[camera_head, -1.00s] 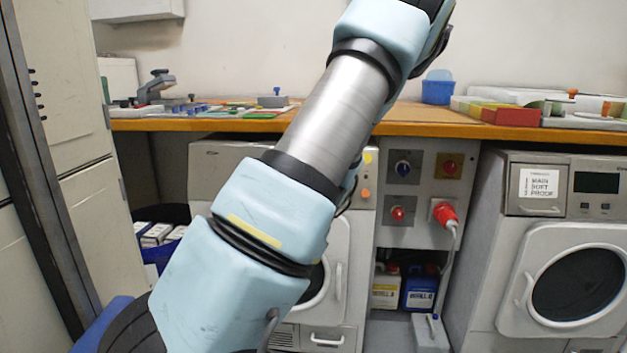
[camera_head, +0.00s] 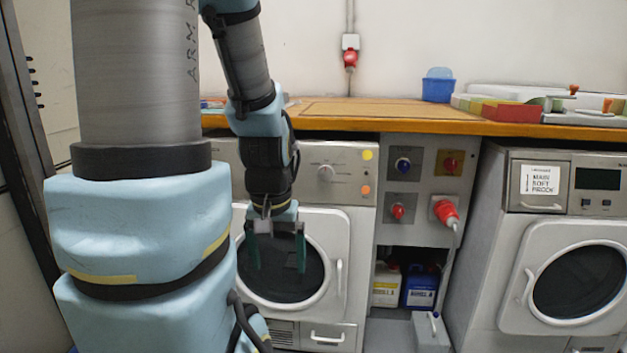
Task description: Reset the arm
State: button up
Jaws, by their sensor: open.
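My gripper (camera_head: 277,262) shows in the head view, hanging down in front of the round door of the left washing machine (camera_head: 348,215). Its two greenish fingers are apart and nothing is between them. My arm bends over at the top of the view, with its large blue and metal links filling the left side. The arm hides the left part of the worktop and part of the left machine.
A wooden worktop (camera_head: 390,113) runs along the wall above the machines. A blue tub (camera_head: 437,88) and a red box (camera_head: 513,116) stand on it. A socket panel with a red plug (camera_head: 446,211) and a second machine (camera_head: 522,250) are to the right. Refill bottles (camera_head: 419,290) stand below the panel.

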notch_tip(320, 180, up, 24)
jog(key=p, duration=2.2)
jog(key=shift+f, duration=0.25)
